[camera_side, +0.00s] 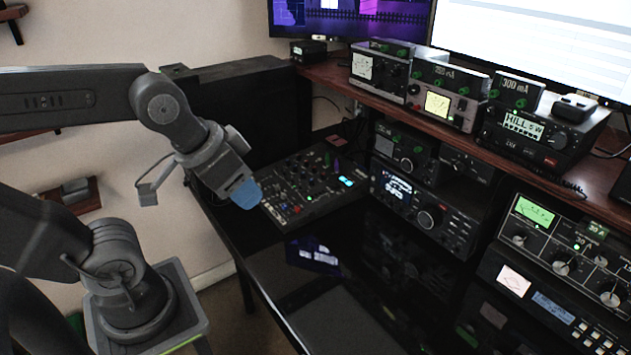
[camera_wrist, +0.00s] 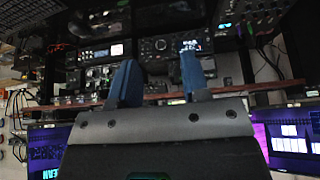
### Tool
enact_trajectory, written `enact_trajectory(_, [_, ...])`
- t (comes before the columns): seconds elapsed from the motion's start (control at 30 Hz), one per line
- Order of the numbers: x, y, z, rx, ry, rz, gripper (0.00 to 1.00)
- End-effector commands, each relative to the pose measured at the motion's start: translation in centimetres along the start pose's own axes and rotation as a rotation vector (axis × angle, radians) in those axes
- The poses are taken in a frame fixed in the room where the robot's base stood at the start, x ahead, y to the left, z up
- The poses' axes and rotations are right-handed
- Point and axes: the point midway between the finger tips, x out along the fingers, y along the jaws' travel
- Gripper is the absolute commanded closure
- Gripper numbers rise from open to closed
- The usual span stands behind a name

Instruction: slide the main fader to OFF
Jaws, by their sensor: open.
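The black mixer console (camera_side: 312,187) with small knobs, lit buttons and blue displays lies on the dark desk, left of the stacked radios. The main fader is too small to pick out on it. My gripper (camera_side: 246,190) hangs at the console's left edge in the side view, its blue fingers pointing down and right. In that view the fingers overlap, and I cannot tell how far above the console they are. In the wrist view my gripper (camera_wrist: 158,72) shows two blue fingers spread apart with nothing between them.
Radios (camera_side: 425,205) stand under a wooden shelf (camera_side: 440,122) that carries more meters and radios. Another stack of units (camera_side: 560,240) is at the right. Monitors (camera_side: 540,40) stand behind. The glossy desk (camera_side: 350,275) in front of the console is mostly clear.

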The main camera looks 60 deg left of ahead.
Motion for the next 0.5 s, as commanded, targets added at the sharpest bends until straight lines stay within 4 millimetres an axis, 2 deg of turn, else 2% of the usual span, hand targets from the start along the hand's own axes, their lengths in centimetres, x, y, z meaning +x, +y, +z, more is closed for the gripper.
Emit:
enact_trajectory(0.33, [0.0,0.0,0.0,0.000,0.000,0.000,0.58])
enact_trajectory(0.5, [-0.1,-0.2,-1.2,0.001,-0.020,-0.007,0.75])
